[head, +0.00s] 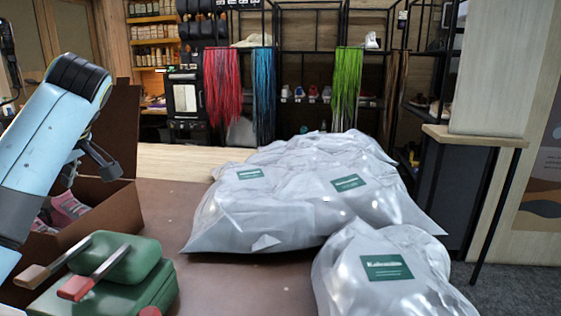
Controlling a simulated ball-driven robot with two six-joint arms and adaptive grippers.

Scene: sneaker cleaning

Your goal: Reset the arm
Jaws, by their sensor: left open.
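My left arm comes in from the left in light blue with a dark joint. Its gripper (96,164) is partly hidden behind the arm link, with dark fingers showing above the open brown box. It is open, and I see nothing held in it. My right gripper is not in view.
The brown box (122,205) holds pinkish items (68,208). Green cases (125,262) with handled tools lie in front of it. Pale plastic bags with green labels (275,215) cover the table's middle and right; another bag (385,290) is nearer. Bare brown tabletop (240,285) shows between.

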